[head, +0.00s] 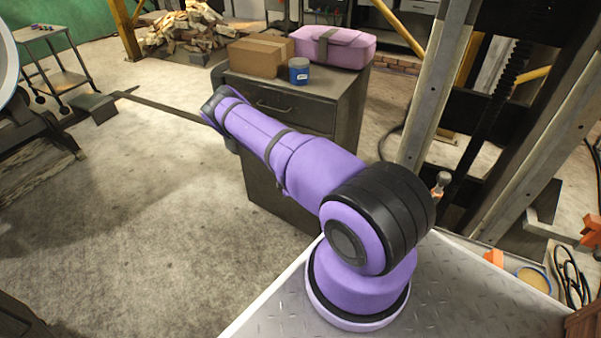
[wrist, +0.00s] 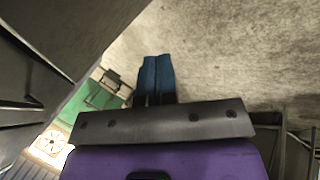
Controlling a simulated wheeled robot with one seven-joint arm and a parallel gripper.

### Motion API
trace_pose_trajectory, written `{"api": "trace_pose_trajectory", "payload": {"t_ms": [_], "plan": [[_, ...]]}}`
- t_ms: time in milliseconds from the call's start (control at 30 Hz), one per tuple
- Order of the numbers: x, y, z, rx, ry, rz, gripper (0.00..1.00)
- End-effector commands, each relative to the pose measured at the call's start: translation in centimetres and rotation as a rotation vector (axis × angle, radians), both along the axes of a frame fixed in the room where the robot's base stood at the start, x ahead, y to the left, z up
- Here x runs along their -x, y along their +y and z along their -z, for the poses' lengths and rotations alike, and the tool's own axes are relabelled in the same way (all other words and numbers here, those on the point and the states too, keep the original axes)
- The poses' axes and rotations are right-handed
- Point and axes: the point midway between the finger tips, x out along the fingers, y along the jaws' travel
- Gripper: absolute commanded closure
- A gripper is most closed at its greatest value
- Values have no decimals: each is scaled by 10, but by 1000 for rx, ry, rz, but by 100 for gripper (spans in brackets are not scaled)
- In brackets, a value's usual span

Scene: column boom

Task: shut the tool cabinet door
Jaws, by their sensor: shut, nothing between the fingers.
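The dark grey tool cabinet (head: 345,105) stands on the concrete floor in the middle of the head view. Its upper front has a drawer with a bar handle (head: 272,107). My arm crosses in front of its lower front, so I cannot tell there how far the door is open. In the wrist view my gripper (wrist: 157,98) has its two blue fingers together, with nothing between them, over bare floor. A dark grey panel (wrist: 60,35) fills the left of that view, apart from the fingers; I cannot tell whether it is the door or the cabinet body. My gripper is hidden in the head view.
A cardboard box (head: 262,56), a blue jar (head: 299,71) and a pink case (head: 335,47) sit on the cabinet top. A metal column (head: 440,85) stands to the right. A small trolley (head: 52,70) is at the far left.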

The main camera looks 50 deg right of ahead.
Motion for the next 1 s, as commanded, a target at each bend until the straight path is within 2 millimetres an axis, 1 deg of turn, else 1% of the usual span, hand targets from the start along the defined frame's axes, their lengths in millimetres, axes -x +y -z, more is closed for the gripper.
{"api": "trace_pose_trajectory", "payload": {"t_ms": [33,200,267,300,400,467,500,567,600,667,700,833,867,900,1000], "plan": [[-8,6,2,-78,-94,137,100],[-31,19,2,-370,-441,633,100],[-38,21,0,-476,-566,801,100],[-41,21,-2,-546,-652,912,100],[-46,21,-9,-722,-870,1177,100],[-47,20,-12,-827,-1005,1328,100],[-46,19,-15,-896,-1101,1426,100],[-44,18,-20,-998,-1246,1561,100],[-42,16,-23,-1064,-1348,1648,100],[-37,16,-27,-1162,-1508,1765,100],[-33,15,-30,-1223,-1617,1835,100],[-18,17,-37,-1388,-1960,2000,100],[-15,18,-39,1367,1962,-1951,100],[-11,19,-40,1328,1938,-1871,100],[-3,22,-44,1252,1897,-1718,100]]}}
